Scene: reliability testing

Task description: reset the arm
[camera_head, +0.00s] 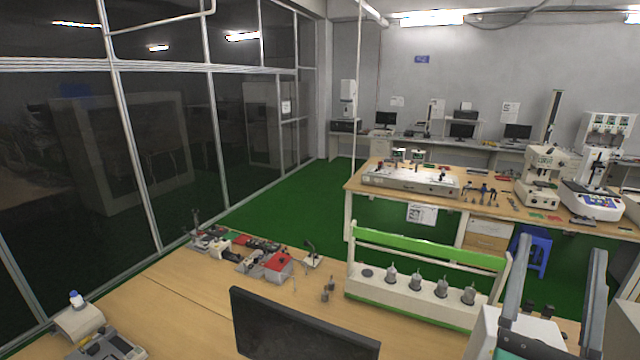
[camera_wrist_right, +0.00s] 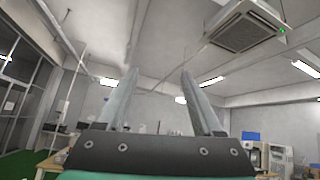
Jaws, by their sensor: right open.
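My right gripper (camera_head: 561,247) stands at the lower right of the head view, with two long grey fingers pointing upward. The fingers are well apart and nothing is between them. In the right wrist view the same gripper (camera_wrist_right: 160,72) is open and empty, its fingers pointing up toward the ceiling and the far wall. My left gripper is not in either view.
The wooden near table (camera_head: 200,290) carries a black monitor (camera_head: 300,330), a green-and-white rack (camera_head: 425,275) with several grey cylinders, and small devices (camera_head: 245,255). A farther bench (camera_head: 400,190) holds test machines. Green floor lies between. Glass panels stand at left.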

